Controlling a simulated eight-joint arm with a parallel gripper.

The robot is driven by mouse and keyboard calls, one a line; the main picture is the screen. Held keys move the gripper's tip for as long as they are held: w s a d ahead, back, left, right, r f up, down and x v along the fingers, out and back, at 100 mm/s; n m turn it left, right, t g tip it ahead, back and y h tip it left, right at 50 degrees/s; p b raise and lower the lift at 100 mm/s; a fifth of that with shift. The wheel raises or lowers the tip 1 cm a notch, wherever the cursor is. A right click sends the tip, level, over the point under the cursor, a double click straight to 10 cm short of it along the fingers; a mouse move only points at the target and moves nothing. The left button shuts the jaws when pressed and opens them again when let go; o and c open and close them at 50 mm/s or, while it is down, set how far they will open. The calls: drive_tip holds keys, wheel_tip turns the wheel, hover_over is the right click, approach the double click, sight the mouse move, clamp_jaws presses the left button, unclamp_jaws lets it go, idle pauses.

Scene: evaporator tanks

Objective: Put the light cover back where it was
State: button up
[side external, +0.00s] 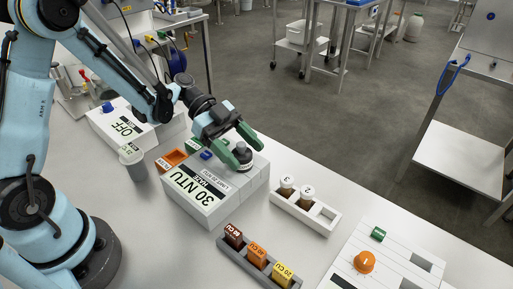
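A dark, rounded cap with a pale lower band (242,155), which looks like the light cover, is on top of the white meter (206,199) that reads 30 NTU. My gripper (243,153) reaches down over the meter from the upper left. Its two green fingers are on either side of the cap. I cannot tell whether they press on it or stand slightly apart. The cap looks upright and at the meter's top, but its lower edge is too small to see whether it is fully seated.
A grey cup (131,158) stands left of the meter, near a second meter (125,125) reading OFF. A white rack (318,216) with two vials is at right. A dark rack (233,257) holds coloured blocks. A white panel (385,262) has an orange knob.

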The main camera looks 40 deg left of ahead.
drive_tip(key=shift+o, duration=0.4)
drive_tip(key=shift+a, duration=0.15)
drive_tip(key=v, duration=1.1)
drive_tip(key=s+d+r+n+t+y, duration=0.1)
drive_tip(key=s+n+t+y, duration=0.5)
drive_tip(key=n+y, duration=0.6)
drive_tip(key=n, duration=0.4)
drive_tip(key=shift+s+d+r+n, duration=0.2)
drive_tip(key=shift+s+n, duration=0.15)
drive_tip(key=shift+n, duration=0.05)
drive_tip(key=shift+s+a+r+n+t+y, duration=0.1)
drive_tip(key=shift+a+r+n+t+y, duration=0.15)
drive_tip(key=shift+n+t+y, duration=0.25)
